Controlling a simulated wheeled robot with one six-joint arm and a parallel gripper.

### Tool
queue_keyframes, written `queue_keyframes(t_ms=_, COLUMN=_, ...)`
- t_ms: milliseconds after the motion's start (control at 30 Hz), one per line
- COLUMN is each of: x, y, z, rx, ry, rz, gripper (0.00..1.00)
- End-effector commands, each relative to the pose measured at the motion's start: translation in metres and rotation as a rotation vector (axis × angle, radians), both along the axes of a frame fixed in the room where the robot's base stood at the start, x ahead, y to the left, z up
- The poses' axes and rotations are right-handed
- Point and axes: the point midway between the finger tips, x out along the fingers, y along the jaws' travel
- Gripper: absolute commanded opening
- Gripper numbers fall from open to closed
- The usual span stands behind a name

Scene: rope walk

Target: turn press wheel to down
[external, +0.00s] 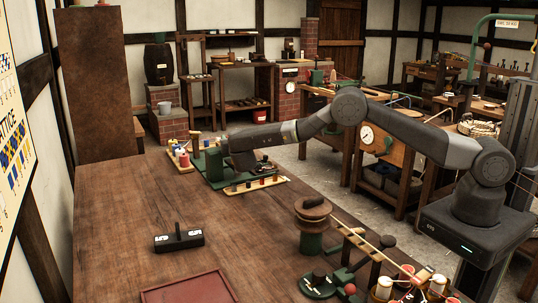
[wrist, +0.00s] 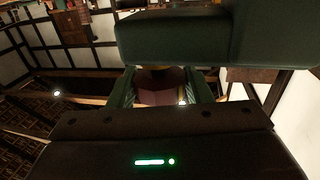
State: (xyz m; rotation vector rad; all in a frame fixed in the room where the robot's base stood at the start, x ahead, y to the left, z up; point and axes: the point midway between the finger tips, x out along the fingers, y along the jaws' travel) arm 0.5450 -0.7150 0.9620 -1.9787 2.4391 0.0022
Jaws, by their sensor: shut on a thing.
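The green press (external: 215,166) stands at the far end of the brown table in the external view. My gripper (external: 236,160) reaches level over the table to it, and its dark end covers part of the press. In the wrist view a dark green block of the press (wrist: 215,38) fills the top. My gripper (wrist: 160,100) shows below it, with its dark body across the bottom. A dull maroon piece, perhaps the press wheel (wrist: 160,90), shows between two green sides. My gripper is shut on it; the fingertips and the wheel's turn position are largely hidden.
A low rack with coloured pegs (external: 256,184) lies just in front of the press, and spools (external: 181,158) stand left of it. A black labelled block (external: 178,239), a maroon tray (external: 190,289) and a green-and-brown post (external: 313,228) are nearer. The table's middle is clear.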

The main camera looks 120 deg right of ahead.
Motion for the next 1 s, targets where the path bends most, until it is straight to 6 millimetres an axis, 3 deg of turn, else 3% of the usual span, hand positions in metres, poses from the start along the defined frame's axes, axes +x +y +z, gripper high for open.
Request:
queue_keyframes(t_ms=667, x=0.0, y=-0.0004, z=0.0018, rx=-0.003, ry=0.0, rz=-0.072, gripper=0.22)
queue_keyframes(t_ms=700, x=0.0, y=-0.0004, z=0.0019, rx=-0.003, ry=0.0, rz=-0.072, gripper=0.49)
queue_keyframes(t_ms=800, x=0.0, y=-0.0004, z=0.0016, rx=-0.003, ry=0.0, rz=-0.071, gripper=0.66)
queue_keyframes(t_ms=1000, x=0.0, y=-0.0003, z=0.001, rx=-0.002, ry=0.0, rz=-0.071, gripper=0.66)
